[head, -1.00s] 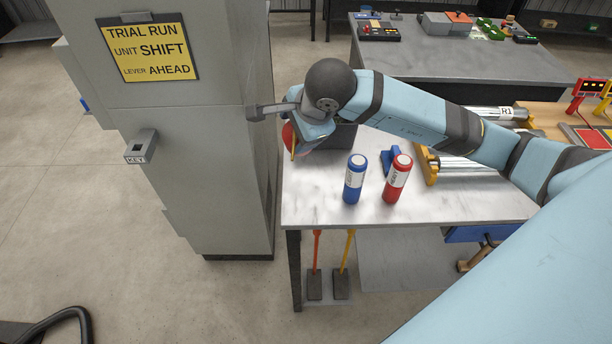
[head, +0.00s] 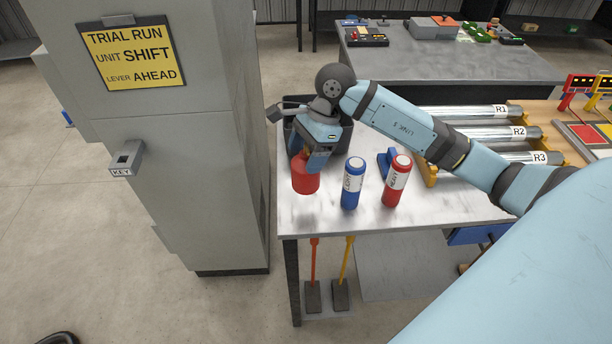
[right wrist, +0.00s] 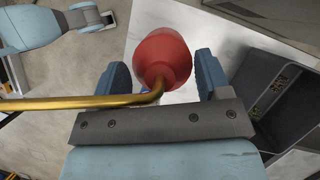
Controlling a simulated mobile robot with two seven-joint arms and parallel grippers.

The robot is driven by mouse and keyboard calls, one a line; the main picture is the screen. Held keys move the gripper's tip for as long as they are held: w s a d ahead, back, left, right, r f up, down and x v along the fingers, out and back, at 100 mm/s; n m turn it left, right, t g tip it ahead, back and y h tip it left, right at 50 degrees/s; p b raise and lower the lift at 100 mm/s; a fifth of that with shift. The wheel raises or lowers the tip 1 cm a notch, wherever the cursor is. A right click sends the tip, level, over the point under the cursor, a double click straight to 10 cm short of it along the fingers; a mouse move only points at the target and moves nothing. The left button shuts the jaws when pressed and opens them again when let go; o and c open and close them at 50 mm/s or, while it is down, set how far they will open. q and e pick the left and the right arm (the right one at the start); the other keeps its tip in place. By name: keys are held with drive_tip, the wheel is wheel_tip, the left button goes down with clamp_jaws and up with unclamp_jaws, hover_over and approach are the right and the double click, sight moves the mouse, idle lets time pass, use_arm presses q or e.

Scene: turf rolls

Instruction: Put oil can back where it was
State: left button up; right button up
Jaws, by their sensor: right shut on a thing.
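The oil can is a red can (head: 306,178) with a brass-coloured spout, at the left end of the metal-topped table (head: 440,207). My right gripper (head: 312,152) is above it and shut on it. In the right wrist view the red can (right wrist: 163,58) shows between the two blue fingers of the gripper (right wrist: 164,84), and the long spout (right wrist: 80,103) runs out to the left. The can looks upright over the tabletop; I cannot tell whether its base touches.
A blue bottle (head: 352,184) and a red bottle (head: 397,181) stand just right of the can. A dark bin (head: 291,128) is behind the gripper. A grey cabinet (head: 200,190) stands close on the left. Steel rollers (head: 480,133) lie at the right.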

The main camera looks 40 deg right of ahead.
sight(306, 179)
wheel_tip(306, 179, down, 5)
drive_tip(key=shift+f, duration=0.1)
drive_tip(key=shift+f+p, duration=0.4)
drive_tip(key=shift+f, duration=1.15)
drive_tip(key=o, duration=1.5)
drive_tip(key=shift+o, duration=0.2)
drive_tip(key=b+v, duration=0.1)
drive_tip(key=v, duration=1.1)
drive_tip(key=shift+a, duration=0.1)
